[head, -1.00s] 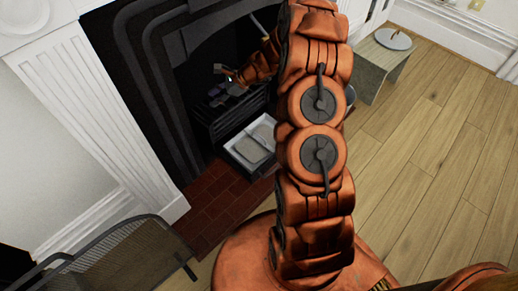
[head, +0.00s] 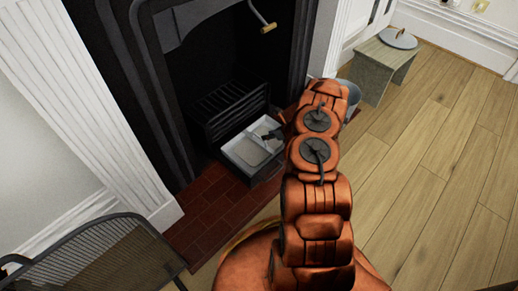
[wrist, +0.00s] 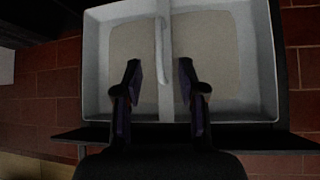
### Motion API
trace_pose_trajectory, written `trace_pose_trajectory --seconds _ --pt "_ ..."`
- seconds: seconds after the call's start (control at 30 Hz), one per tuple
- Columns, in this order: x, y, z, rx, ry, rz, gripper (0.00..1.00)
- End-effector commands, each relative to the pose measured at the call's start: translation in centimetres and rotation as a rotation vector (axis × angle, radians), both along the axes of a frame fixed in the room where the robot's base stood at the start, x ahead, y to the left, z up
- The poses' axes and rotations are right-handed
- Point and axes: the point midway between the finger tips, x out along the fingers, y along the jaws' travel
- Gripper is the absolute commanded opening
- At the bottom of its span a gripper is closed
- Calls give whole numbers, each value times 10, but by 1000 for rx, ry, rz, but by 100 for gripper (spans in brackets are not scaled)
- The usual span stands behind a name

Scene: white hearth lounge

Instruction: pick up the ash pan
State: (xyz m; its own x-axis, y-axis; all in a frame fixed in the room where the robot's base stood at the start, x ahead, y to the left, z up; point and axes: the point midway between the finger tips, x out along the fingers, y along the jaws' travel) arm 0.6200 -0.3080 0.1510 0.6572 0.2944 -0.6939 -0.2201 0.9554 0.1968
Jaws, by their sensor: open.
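The ash pan (head: 234,156) is a pale grey open tray with beige ash in it, sitting at the foot of the fireplace grate. In the wrist view the pan (wrist: 97,60) fills the upper middle, with a raised pale handle (wrist: 162,50) running along its middle. My gripper (wrist: 160,82) is open over the pan, its dark fingers on either side of the handle's near end. I cannot tell whether they touch it. In the head view my gripper (head: 270,134) is over the pan's right part and partly hides it.
The black grate (head: 228,108) stands directly behind the pan, inside the dark fireplace surround. Red hearth tiles (head: 208,210) lie in front and to the left. A mesh screen (head: 110,258) is at lower left. A grey bucket (head: 350,95) and small bench (head: 385,62) stand to the right.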

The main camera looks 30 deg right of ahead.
Motion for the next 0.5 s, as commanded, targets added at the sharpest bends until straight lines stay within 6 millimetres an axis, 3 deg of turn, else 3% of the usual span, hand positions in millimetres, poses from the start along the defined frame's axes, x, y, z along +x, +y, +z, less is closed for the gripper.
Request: trace_pose_trajectory --seconds 0.5 --pt "25 12 -34 -3 -1 2 40"
